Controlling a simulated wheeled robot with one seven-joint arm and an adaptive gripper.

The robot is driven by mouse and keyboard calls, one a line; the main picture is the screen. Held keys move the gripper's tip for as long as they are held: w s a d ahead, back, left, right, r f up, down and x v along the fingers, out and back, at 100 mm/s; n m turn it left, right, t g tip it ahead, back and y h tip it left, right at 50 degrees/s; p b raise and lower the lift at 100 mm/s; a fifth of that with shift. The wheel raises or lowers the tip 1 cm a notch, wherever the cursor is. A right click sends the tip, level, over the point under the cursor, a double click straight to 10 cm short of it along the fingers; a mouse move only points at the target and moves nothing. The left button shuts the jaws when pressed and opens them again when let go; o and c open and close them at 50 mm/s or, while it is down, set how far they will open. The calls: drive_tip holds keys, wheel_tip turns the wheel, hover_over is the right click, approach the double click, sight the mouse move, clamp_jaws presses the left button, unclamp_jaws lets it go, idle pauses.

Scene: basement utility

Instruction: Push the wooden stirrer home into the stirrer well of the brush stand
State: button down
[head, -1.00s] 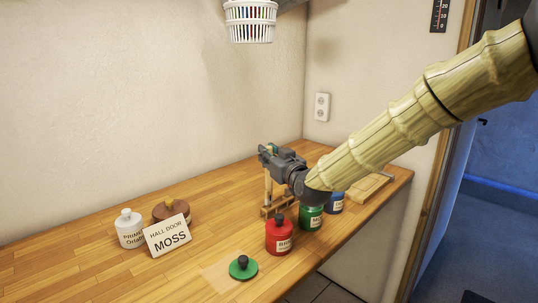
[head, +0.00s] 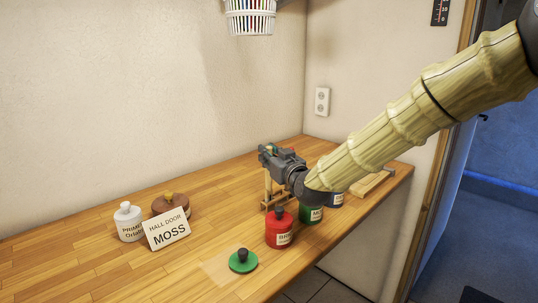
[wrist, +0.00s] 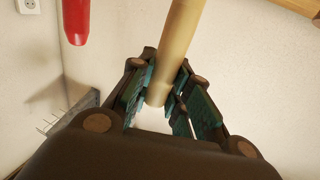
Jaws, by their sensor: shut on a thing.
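My gripper (head: 266,160) is above the wooden brush stand (head: 282,206), near the wall corner of the workbench. In the wrist view the fingers (wrist: 160,88) are closed around the pale wooden stirrer (wrist: 178,45), a round rod running up and out of the picture. In the head view a thin upright wooden piece shows under the gripper at the stand; I cannot tell whether it is the stirrer or a post. My gripper and arm hide much of the stand. The stirrer well and the stirrer's depth in it cannot be made out.
A green lid (head: 243,262), a MOSS card (head: 167,230) and a white bottle (head: 129,224) are further left.

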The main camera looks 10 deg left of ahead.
drive_tip(key=shift+f+b, duration=0.6)
drive_tip(key=shift+f, duration=0.5)
drive_tip(key=c, duration=1.3)
unclamp_jaws()
drive_tip(key=shift+o, duration=0.2)
drive_tip(key=shift+s+d, duration=0.1)
drive_tip(key=shift+s, duration=0.05)
drive_tip(key=v, duration=1.1)
drive_tip(key=shift+s+d, duration=0.2)
drive_tip(key=shift+s, duration=0.1)
